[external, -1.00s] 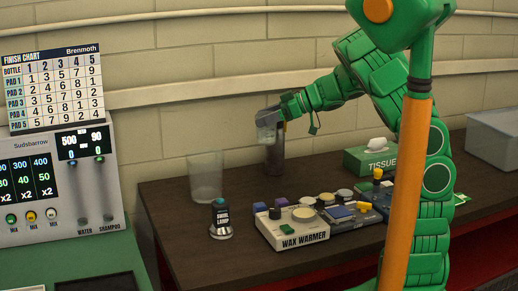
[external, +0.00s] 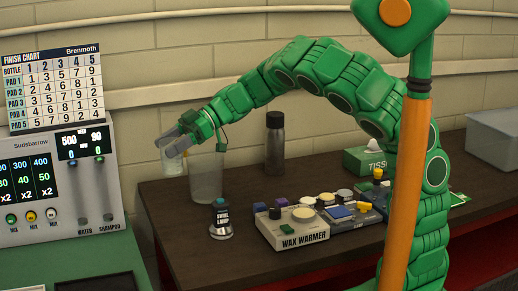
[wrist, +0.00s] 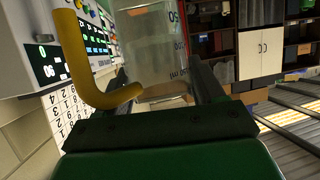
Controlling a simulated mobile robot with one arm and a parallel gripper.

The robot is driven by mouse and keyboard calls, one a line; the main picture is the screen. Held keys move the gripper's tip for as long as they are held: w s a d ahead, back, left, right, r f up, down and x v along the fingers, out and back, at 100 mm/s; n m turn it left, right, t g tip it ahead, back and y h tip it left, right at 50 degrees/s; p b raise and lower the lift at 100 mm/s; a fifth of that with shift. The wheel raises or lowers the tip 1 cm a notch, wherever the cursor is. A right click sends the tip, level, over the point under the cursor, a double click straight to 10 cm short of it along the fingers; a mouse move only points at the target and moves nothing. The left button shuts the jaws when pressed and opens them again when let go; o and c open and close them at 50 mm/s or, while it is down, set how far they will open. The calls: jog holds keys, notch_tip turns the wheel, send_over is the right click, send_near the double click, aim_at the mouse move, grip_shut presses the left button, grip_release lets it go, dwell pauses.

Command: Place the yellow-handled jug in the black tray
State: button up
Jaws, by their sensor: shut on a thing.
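My gripper (external: 172,146) is shut on a clear jug (external: 173,161) and holds it in the air beside the clear beaker, to the right of the dispenser machine. In the wrist view the jug (wrist: 150,45) sits between my two fingers (wrist: 166,80), with printed markings on its wall. Its yellow handle (wrist: 86,65) sticks out on the left in that view; the handle does not show in the external view. A dark, flat tray-like shape (external: 95,283) is cut off at the bottom left; I cannot tell if it is the black tray.
A clear beaker (external: 206,180) stands on the dark table, close to the held jug in the picture. The swirl lamp (external: 221,222), wax warmer (external: 292,228), dark bottle (external: 275,150) and tissue box (external: 364,160) stand further right. The dispenser machine (external: 65,190) is at left.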

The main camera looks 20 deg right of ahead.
jog(key=s+a+n+g+h, duration=0.2)
jog(key=s+a+n+g, duration=0.35)
jog(key=s+a, duration=1.1)
notch_tip(320, 180, down, 15)
jog(key=s, duration=0.1)
jog(key=shift+m, duration=0.35)
jog(key=shift+w+a+f, duration=1.05)
jog(key=shift+a+f, duration=0.9)
jog(key=shift+f, duration=0.25)
jog(key=shift+w+a+f, duration=1.1)
jog(key=shift+a+f, duration=0.9)
jog(key=shift+f, duration=0.2)
jog(key=shift+w+a+f, duration=1.05)
jog(key=shift+a+f, duration=0.9)
jog(key=shift+f, duration=0.25)
jog(key=shift+f, duration=0.15)
jog(key=o, duration=1.1)
